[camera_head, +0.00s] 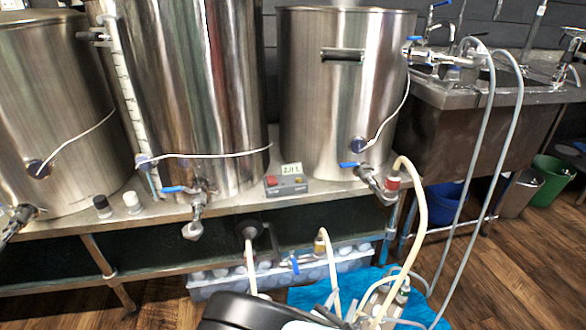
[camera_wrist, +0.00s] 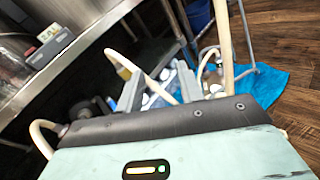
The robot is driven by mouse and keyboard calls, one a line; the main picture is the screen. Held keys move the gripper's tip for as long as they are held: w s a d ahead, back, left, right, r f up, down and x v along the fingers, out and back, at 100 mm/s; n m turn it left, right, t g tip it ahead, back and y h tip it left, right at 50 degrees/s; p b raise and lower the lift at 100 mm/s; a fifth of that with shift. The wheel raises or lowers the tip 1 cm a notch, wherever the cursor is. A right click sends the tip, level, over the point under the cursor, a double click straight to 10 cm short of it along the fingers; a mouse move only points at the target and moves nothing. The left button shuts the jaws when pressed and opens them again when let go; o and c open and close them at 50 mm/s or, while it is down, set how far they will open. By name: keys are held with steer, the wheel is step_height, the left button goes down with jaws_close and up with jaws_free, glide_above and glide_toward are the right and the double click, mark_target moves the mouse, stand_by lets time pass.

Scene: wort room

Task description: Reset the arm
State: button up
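The wrist view looks down and tilted at the steel bench edge (camera_wrist: 85,48), pale hoses and a blue cloth (camera_wrist: 262,84) on the floor. The control box (camera_wrist: 48,44) with red and grey buttons is at its upper left. In the head view this box (camera_head: 286,185) sits on the bench between two steel kettles.
Steel kettles (camera_head: 345,100) with blue-handled valves stand on the bench (camera_head: 235,203). Pale hoses (camera_head: 418,200) loop down in front. A clear plastic bin (camera_head: 215,285) of bottles is below. Wood floor is open at lower right.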

steer(key=s+d+r+m+g+y, duration=0.1)
steer(key=s+r+m+g+y, duration=0.2)
steer(key=s+r+m+g, duration=0.55)
steer(key=s+d+r+m+g+y, duration=0.1)
steer(key=s+r+m+y, duration=0.3)
steer(key=r, duration=0.9)
steer(key=s+r+m+g+y, duration=0.2)
steer(key=s+r+m+g, duration=0.4)
steer(key=r, duration=0.4)
step_height(320, 180, up, 24)
steer(key=s+m+t+p, duration=0.1)
steer(key=p, duration=2.2)
steer(key=shift+d+f+p, duration=0.15)
steer(key=shift+p, duration=0.2)
